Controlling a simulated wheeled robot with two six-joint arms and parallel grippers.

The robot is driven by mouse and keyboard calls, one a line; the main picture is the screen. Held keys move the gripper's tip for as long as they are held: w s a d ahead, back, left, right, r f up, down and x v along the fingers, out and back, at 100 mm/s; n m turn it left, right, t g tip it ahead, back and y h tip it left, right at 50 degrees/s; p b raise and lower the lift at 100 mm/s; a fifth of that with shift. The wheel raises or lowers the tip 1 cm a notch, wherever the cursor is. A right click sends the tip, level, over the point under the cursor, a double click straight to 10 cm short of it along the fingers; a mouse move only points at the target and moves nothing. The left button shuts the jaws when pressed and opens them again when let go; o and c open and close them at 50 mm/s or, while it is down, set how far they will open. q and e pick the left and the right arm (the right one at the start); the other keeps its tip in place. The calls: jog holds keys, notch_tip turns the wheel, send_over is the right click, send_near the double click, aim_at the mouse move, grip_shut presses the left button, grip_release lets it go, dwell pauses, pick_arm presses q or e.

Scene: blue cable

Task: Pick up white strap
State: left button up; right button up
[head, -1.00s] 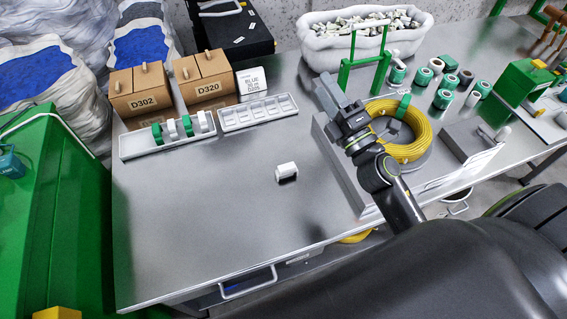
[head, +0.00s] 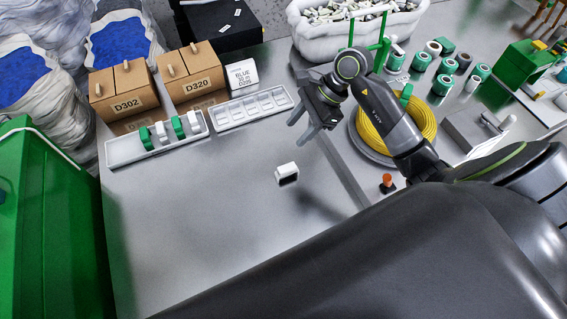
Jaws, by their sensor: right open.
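A small white strap (head: 287,172) with a dark end lies alone on the bare middle of the metal table. My right gripper (head: 299,131) is open and empty, above the table and up and to the right of the white strap. It does not touch the strap. More white pieces (head: 161,132) stand between green ones in a long light tray at the left. My left gripper is not in view.
An empty compartment tray (head: 250,108) lies behind the strap, with cardboard boxes (head: 190,72) at the back left. A yellow cable coil (head: 378,138) sits right of the gripper. A white bin (head: 300,35) stands behind. Table space around the strap is clear.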

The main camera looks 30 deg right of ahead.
jog(key=d+h, duration=0.1)
jog(key=d, duration=0.2)
jog(key=g+b, duration=0.1)
jog(key=b, duration=0.4)
send_near(289, 166)
jog(key=shift+h, duration=0.3)
jog(key=x, duration=0.5)
jog(key=shift+w+a+f, duration=0.25)
jog(key=shift+w+a, duration=0.05)
jog(key=shift+a, duration=0.1)
jog(key=shift+s+b+x, duration=0.2)
jog(key=shift+b+x, duration=0.45)
jog(key=shift+x, duration=0.8)
jog(key=shift+s+b+x, duration=0.15)
jog(key=shift+b+x, duration=0.5)
jog(key=shift+x, duration=0.8)
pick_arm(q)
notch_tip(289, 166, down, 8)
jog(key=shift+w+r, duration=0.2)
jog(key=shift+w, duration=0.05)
pick_arm(e)
jog(key=shift+r, duration=0.1)
grip_shut()
